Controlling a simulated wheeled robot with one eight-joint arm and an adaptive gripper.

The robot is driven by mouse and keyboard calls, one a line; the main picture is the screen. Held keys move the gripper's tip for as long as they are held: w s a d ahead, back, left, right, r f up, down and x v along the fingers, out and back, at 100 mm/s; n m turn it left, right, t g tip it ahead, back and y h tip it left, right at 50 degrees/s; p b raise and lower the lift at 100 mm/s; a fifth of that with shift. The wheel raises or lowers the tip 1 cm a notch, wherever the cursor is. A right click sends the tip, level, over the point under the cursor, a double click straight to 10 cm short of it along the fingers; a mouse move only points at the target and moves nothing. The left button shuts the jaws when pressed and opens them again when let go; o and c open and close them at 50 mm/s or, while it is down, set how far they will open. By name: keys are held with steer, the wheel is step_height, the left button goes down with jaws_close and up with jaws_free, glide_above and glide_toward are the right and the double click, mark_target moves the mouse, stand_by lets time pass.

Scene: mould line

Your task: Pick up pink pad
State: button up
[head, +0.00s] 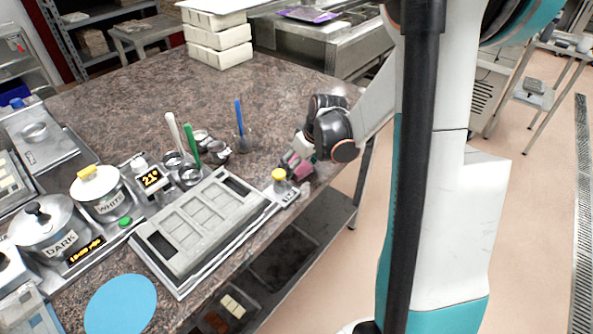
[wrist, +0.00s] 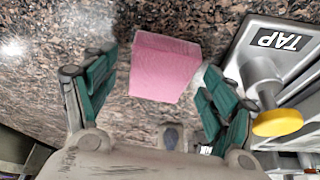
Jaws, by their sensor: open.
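The pink pad (wrist: 166,68) is a small block on the speckled stone counter. In the wrist view it lies between the two green-padded fingers of my gripper (wrist: 158,95), which is open. A gap shows between the pad and the left finger; the right finger is close to the pad's lower right edge, and I cannot tell if they touch. In the head view my gripper (head: 296,166) is low at the counter's right edge and partly hides the pink pad (head: 303,171).
A grey TAP device (wrist: 248,50) with a yellow knob (wrist: 278,122) stands just right of my gripper in the wrist view. The mould tray (head: 150,250), a clear cup with a blue stick (head: 239,118) and white boxes (head: 217,38) are on the counter (head: 270,100).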

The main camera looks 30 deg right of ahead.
steer(key=c, duration=1.1)
steer(key=shift+o, duration=0.2)
steer(key=shift+r, duration=0.1)
step_height(320, 180, up, 20)
steer(key=p, duration=0.6)
steer(key=shift+p, duration=0.3)
